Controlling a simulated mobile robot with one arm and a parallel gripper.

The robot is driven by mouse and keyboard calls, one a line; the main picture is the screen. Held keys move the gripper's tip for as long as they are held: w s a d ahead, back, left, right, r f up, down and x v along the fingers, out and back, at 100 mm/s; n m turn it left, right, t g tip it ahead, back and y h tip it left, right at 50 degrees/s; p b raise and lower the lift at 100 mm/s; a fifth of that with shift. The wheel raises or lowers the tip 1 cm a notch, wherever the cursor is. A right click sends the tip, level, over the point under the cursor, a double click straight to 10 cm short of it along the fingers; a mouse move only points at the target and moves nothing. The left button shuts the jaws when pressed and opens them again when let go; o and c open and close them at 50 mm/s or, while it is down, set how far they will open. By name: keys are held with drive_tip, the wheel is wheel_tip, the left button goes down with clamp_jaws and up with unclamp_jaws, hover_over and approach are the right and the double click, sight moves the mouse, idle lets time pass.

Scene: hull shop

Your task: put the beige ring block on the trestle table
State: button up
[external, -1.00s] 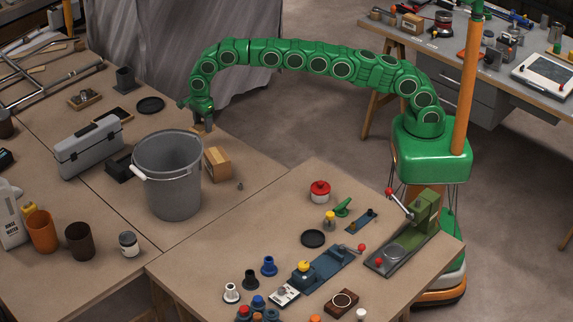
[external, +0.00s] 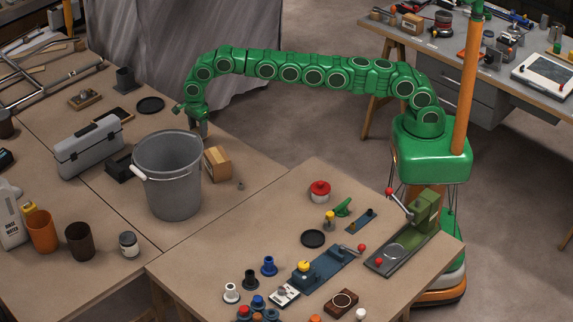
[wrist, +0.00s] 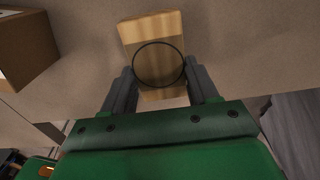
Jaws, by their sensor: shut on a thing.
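The beige ring block (wrist: 147,28) is a pale wooden block with a thin dark ring on its face, seen in the wrist view between my fingers. My gripper (wrist: 165,88) is shut on it. In the external view my gripper (external: 204,130) points down behind the grey bucket, over the back edge of the left worktable; the block is hard to make out there. A table with splayed wooden trestle legs (external: 378,108) stands at the back right, away from my gripper.
The grey bucket (external: 168,180) and a cardboard box (external: 218,164) stand close to my gripper; the box also shows in the wrist view (wrist: 25,45). A grey toolbox (external: 88,145) is further left. The front table holds many small parts. The back right table (external: 470,62) is cluttered.

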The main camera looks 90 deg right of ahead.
sight(198, 131)
drive_tip(key=shift+f, duration=1.55)
drive_tip(key=o, duration=1.1)
drive_tip(key=shift+f, duration=0.1)
